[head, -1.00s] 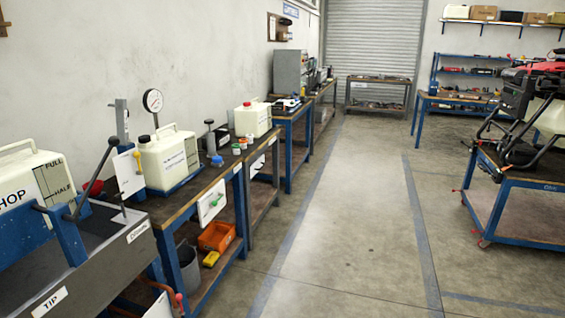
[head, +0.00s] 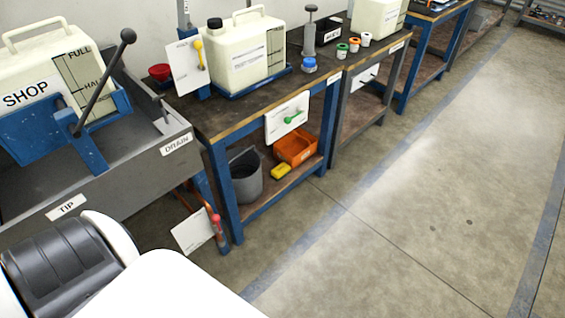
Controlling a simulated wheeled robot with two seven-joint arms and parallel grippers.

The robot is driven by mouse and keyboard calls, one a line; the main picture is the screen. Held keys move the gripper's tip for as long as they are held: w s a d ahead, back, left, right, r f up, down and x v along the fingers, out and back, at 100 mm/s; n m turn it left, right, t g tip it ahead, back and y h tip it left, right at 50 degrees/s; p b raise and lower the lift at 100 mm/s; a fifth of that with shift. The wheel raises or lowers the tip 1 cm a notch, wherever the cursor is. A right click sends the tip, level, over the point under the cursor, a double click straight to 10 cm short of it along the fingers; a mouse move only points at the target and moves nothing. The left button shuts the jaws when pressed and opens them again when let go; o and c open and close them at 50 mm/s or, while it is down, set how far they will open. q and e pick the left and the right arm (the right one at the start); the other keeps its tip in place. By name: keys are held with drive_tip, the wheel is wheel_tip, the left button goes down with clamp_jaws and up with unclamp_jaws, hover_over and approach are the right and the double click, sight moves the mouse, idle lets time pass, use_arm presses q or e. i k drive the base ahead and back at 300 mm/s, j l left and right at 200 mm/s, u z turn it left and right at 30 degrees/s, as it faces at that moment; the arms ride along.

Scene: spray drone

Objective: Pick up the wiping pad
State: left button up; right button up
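A small yellow block (head: 282,172), which looks like the wiping pad, lies on the lower shelf of the blue-framed bench (head: 262,207). It sits between a grey bucket (head: 246,178) on its left and an orange bin (head: 296,147) on its right. Nothing covers it. A white and black part of my own arm shows at the bottom left, well short of the shelf. Neither gripper is in view.
A grey drain trough (head: 120,160) with a lever (head: 107,80) stands at the left. A white card with a green handle (head: 287,117) hangs on the bench front above the shelf. A red-handled valve (head: 216,220) is by the near leg. The floor at right is clear.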

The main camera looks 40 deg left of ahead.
sight(280, 171)
drive_tip(key=i+u, duration=0.35)
drive_tip(key=i+l+u, duration=0.15)
drive_tip(key=u, duration=0.25)
drive_tip(key=i+l+u, duration=0.2)
drive_tip(key=u, duration=0.15)
drive_tip(key=i, duration=0.05)
